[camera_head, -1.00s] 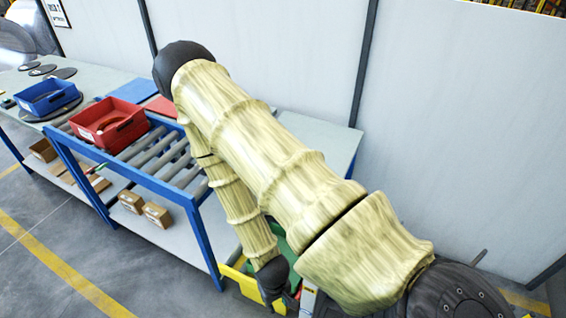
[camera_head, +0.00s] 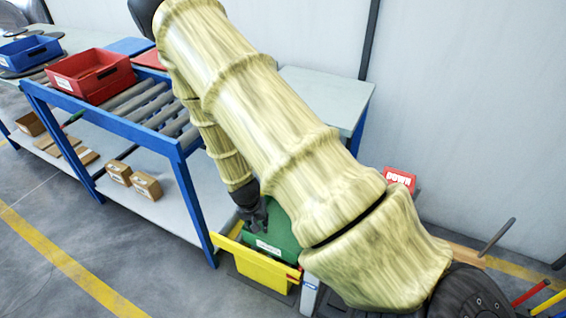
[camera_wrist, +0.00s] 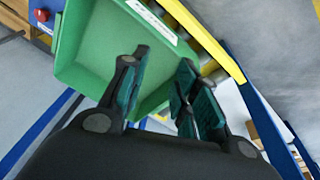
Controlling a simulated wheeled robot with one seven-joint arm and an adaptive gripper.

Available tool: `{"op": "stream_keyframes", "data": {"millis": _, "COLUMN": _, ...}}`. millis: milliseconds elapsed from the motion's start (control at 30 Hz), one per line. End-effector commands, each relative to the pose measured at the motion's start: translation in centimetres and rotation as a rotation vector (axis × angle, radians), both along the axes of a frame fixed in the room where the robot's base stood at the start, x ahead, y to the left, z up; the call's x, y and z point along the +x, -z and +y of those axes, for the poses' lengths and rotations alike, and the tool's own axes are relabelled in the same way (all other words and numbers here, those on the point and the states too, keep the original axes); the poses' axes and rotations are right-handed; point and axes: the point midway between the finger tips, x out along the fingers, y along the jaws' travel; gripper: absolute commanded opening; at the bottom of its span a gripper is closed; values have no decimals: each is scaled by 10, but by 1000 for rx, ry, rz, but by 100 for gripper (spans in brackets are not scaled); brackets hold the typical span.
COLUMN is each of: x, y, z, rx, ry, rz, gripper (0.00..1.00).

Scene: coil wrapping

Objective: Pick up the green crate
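The green crate (camera_head: 284,236) stands low at the end of the roller table in the head view, partly hidden by my arm. A white label shows on its near side. In the wrist view the crate (camera_wrist: 82,62) is open-topped and fills the upper left, with its labelled side toward the upper right. My gripper (camera_head: 256,218) is just above the crate's left part in the head view. In the wrist view my gripper (camera_wrist: 162,88) has its two fingers apart, over the crate's lower right area, with nothing seen between them but crate wall and floor. Contact cannot be told.
A yellow holder (camera_head: 262,268) lies in front of the green crate. The blue roller table (camera_head: 150,138) carries a red bin (camera_head: 92,80). A blue bin (camera_head: 28,52) is further left. Cardboard boxes (camera_head: 146,186) sit on the lower shelf. A red sign (camera_head: 399,178) stands behind my arm.

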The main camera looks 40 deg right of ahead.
Motion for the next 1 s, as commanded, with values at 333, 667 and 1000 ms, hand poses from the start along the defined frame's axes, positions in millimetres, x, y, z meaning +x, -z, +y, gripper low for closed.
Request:
{"op": "stream_keyframes", "data": {"millis": 333, "x": 66, "y": 32, "z": -30, "rx": -27, "ry": 199, "rz": -69, "gripper": 30}}
{"op": "stream_keyframes", "data": {"millis": 667, "x": 109, "y": 34, "z": -50, "rx": -38, "ry": 352, "rz": -121, "gripper": 30}}
{"op": "stream_keyframes", "data": {"millis": 1000, "x": 117, "y": 40, "z": -58, "rx": -41, "ry": 388, "rz": -130, "gripper": 30}}
